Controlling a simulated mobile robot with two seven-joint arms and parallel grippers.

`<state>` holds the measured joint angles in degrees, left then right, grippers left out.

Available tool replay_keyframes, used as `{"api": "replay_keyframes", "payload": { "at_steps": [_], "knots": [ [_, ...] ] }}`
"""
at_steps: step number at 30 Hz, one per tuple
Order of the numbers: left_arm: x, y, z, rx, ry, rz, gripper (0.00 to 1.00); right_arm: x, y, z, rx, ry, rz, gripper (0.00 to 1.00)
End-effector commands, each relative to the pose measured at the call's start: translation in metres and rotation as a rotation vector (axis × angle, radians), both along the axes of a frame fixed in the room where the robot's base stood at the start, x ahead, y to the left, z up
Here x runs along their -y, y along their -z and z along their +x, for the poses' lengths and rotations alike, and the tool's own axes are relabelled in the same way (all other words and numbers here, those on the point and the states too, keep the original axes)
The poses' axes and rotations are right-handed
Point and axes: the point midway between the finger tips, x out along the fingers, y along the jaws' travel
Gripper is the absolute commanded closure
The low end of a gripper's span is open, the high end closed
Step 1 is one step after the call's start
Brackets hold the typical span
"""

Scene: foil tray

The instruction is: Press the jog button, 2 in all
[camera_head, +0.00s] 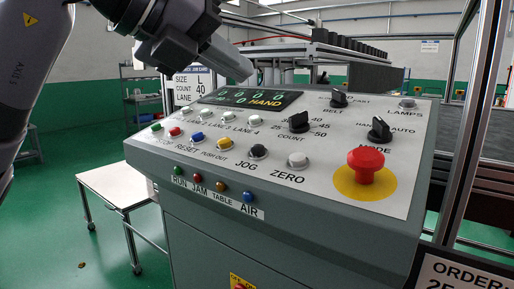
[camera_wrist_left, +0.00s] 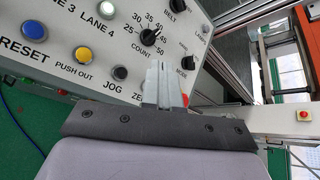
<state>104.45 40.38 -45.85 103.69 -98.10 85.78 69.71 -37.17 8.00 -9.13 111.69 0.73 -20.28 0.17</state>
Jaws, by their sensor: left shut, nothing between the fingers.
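The jog button (camera_head: 258,151) is a black round button on the sloped panel (camera_head: 330,185), between the yellow push-out button (camera_head: 224,143) and the white zero button (camera_head: 297,160). In the left wrist view the jog button (camera_wrist_left: 126,53) shows left of my fingers, above its JOG label. My left gripper (camera_head: 246,72) is above the far part of the panel, near the display, apart from the jog button. Its fingers (camera_wrist_left: 163,66) are together and empty. In the left wrist view they hide the zero button. My right gripper is in neither view.
A red emergency-stop knob (camera_head: 366,162) on a yellow disc stands up at the panel's right. Black rotary knobs (camera_head: 300,121) stick up behind the button row. A metal frame post (camera_head: 470,130) rises at the right. A white table (camera_head: 117,183) stands left of the cabinet.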

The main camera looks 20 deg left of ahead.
Motion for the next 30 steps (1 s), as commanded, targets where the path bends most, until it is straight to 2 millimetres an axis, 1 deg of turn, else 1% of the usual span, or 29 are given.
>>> {"api": "replay_keyframes", "payload": {
  "at_steps": [8, 15, 18, 22, 30],
  "knots": [
    [0.003, 0.032, 0.008, -0.001, 0.001, 0.0, 1.0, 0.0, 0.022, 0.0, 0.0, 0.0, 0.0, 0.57],
    [0.006, 0.066, 0.017, -0.001, 0.001, 0.0, 1.0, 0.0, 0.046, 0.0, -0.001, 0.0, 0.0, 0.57],
    [0.007, 0.076, 0.02, 0.0, 0.0, 0.0, 1.0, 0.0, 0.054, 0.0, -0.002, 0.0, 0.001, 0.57],
    [0.008, 0.081, 0.022, 0.0, 0.0, 0.0, 1.0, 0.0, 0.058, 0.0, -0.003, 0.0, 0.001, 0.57],
    [0.008, 0.081, 0.023, 0.0, 0.0, 0.0, 1.0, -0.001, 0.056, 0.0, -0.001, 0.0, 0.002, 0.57]
  ]
}}
